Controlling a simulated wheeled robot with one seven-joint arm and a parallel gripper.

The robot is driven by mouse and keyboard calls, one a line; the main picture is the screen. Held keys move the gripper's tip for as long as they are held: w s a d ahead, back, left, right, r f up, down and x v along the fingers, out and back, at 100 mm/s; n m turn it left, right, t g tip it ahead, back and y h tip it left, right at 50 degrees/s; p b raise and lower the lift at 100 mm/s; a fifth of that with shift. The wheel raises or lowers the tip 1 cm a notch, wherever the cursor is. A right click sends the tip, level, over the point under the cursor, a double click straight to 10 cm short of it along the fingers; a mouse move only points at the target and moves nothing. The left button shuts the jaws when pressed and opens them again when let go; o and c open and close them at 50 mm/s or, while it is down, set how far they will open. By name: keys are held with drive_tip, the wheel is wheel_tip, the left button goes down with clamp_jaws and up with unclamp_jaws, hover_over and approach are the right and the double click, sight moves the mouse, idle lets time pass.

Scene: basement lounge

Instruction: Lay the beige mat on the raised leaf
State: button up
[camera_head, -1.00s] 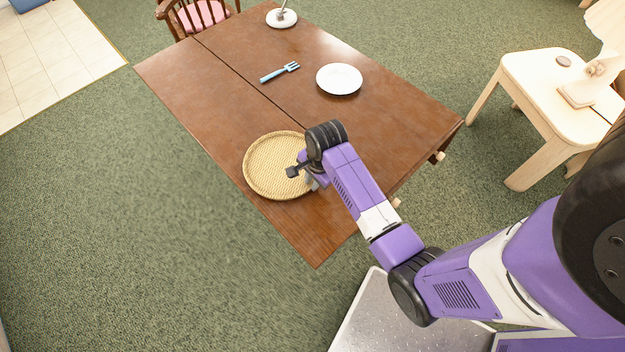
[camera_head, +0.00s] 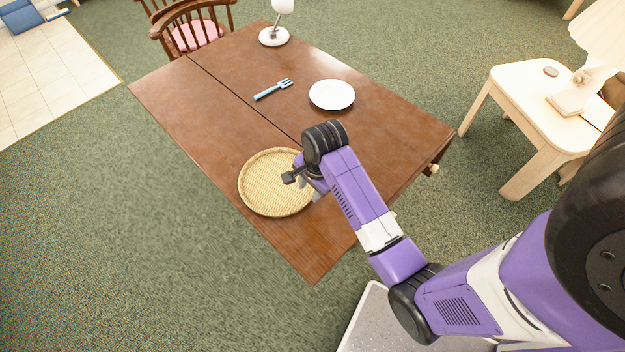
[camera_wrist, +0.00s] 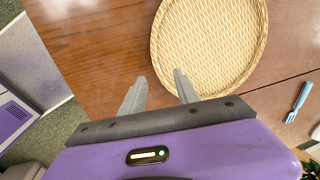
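The beige mat (camera_head: 268,190) is round and woven with a raised-looking rim. It lies flat on the brown wooden table, on the leaf (camera_head: 215,130) left of the seam, its right edge close to the seam. The mat (camera_wrist: 208,45) fills the top of the wrist view. My gripper (camera_head: 300,178) is at the mat's right edge in the head view. In the wrist view its two fingers (camera_wrist: 160,77) are apart, with nothing gripped between them. The right finger overlaps the mat's rim in the picture; the left is over bare wood. I cannot tell whether they touch.
A white plate (camera_head: 332,95), a blue fork (camera_head: 272,89) and a white lamp (camera_head: 274,36) are on the table's other part. A chair (camera_head: 195,30) stands at the far end. A pale side table (camera_head: 535,100) with a lamp is at right. Green carpet is clear at left.

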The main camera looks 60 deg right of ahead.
wheel_tip(320, 180, up, 6)
drive_tip(key=s, duration=0.1)
drive_tip(key=s+a+f+n+t+h, duration=0.2)
drive_tip(key=s+a+n+t, duration=0.5)
drive_tip(key=a+n, duration=0.4)
drive_tip(key=s+a+r+n+t+y, duration=0.1)
drive_tip(key=s+a+r+n+t, duration=0.2)
drive_tip(key=r, duration=0.6)
drive_tip(key=s+a+r+n+t+y, duration=0.1)
drive_tip(key=s+a+r+n+t, duration=0.2)
drive_tip(key=s+a+r+n, duration=0.3)
wheel_tip(320, 180, up, 4)
drive_tip(key=shift+s+a+f+n+y, duration=0.1)
drive_tip(key=shift+s+a+n+y, duration=0.3)
drive_tip(key=shift+s, duration=0.55)
drive_tip(key=shift+d, duration=0.15)
